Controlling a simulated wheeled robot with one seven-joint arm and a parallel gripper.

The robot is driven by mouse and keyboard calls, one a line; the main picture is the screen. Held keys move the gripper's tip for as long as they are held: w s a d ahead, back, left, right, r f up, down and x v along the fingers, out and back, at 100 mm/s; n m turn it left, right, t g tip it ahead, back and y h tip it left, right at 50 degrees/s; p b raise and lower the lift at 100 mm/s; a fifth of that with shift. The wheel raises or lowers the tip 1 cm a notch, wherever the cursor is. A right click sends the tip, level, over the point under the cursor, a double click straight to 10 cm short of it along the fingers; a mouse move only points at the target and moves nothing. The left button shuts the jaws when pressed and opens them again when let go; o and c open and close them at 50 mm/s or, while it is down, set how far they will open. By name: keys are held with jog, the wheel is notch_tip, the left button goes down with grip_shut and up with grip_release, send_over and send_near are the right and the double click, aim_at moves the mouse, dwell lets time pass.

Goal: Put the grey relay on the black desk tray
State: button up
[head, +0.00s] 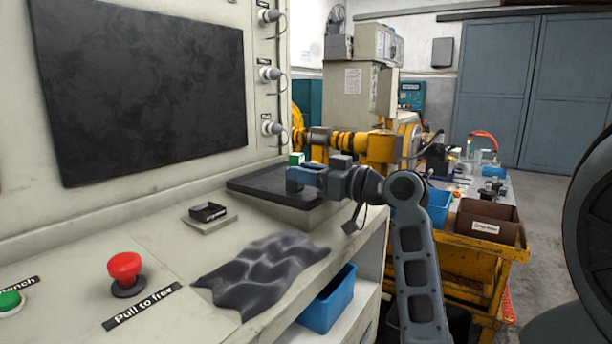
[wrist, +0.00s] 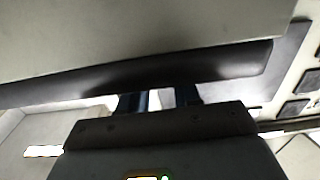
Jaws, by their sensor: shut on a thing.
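My gripper (head: 292,178), with blue fingers, is shut over the black desk tray (head: 245,186) at the back of the bench. A small pale block with a green top (head: 297,159) shows at the fingers; it appears to be the grey relay, mostly hidden by them. I cannot tell whether it touches the tray. In the wrist view the fingertips (wrist: 158,98) reach toward a dark strip, and a large pale surface fills the top. What lies between the fingers is not clear there.
A small black box on a grey base (head: 208,212) and a crumpled dark cloth (head: 262,274) lie on the bench. A red stop button (head: 125,268) stands at the front left. A blue bin (head: 328,300) sits below the bench edge. The wall panel rises behind the tray.

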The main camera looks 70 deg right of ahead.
jog(key=o, duration=1.1)
notch_tip(320, 180, down, 2)
jog(key=shift+d+f, duration=0.1)
jog(key=shift+c, duration=0.2)
jog(key=shift+r, duration=0.35)
jog(key=r+v, duration=0.1)
jog(key=v, duration=1)
jog(key=shift+s+r, duration=0.3)
jog(key=shift+s, duration=0.1)
